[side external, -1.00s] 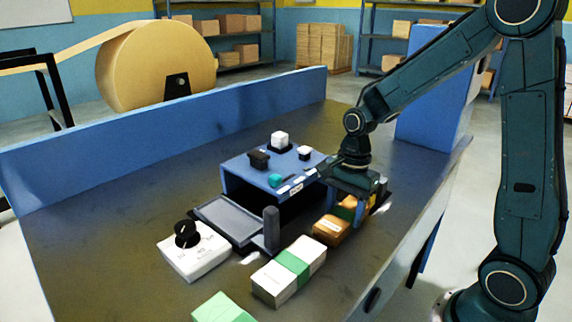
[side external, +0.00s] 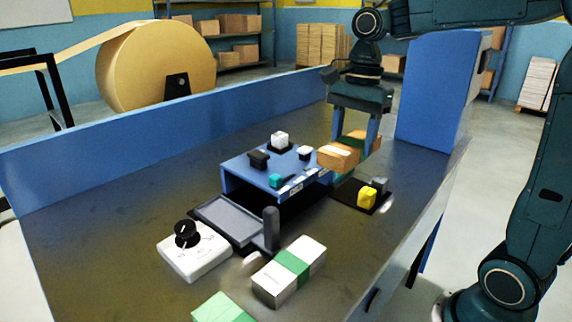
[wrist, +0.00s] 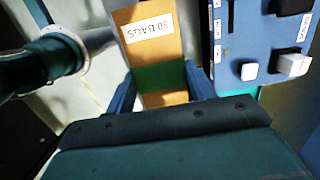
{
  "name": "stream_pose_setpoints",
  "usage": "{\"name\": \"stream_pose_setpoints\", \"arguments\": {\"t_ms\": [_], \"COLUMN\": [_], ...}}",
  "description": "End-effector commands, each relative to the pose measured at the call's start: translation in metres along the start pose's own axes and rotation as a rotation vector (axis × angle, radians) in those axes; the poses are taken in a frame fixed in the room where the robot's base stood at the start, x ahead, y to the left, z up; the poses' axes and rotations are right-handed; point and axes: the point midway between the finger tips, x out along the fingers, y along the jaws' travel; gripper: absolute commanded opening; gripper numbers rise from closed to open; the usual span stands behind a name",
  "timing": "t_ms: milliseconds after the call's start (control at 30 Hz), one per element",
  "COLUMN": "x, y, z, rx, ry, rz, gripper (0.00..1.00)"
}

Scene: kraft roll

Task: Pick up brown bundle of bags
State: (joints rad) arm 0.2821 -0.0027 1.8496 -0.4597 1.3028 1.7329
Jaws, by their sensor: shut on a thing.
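The brown bundle of bags (side external: 338,156) has a green band and a white label. It hangs in the air above the bench, to the right of the blue box. My gripper (side external: 354,146) is shut on it around the green band, pointing down. In the wrist view the bundle (wrist: 150,45) shows its label reading "30 BAGS", with my gripper's blue fingers (wrist: 160,92) on either side of the green band.
The blue box (side external: 250,180) with knobs on top stands close to the left. A black mat (side external: 350,196) with a yellow block (side external: 367,197) lies below. A white bundle with a green band (side external: 290,272) and a white dial box (side external: 195,252) lie in front. A blue wall (side external: 170,140) runs behind.

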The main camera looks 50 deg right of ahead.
Motion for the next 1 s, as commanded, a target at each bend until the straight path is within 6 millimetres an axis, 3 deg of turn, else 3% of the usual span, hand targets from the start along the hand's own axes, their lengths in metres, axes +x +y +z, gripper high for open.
{"name": "stream_pose_setpoints", "arguments": {"t_ms": [233, 1000], "x": [-0.0101, -0.0101], "y": [0.0003, -0.0035], "z": [0.0008, 0.0010], "rx": [-0.001, -0.042], "ry": [0.002, 0.002], "rz": [-0.001, 0.004], "gripper": [0.29, 0.29]}}
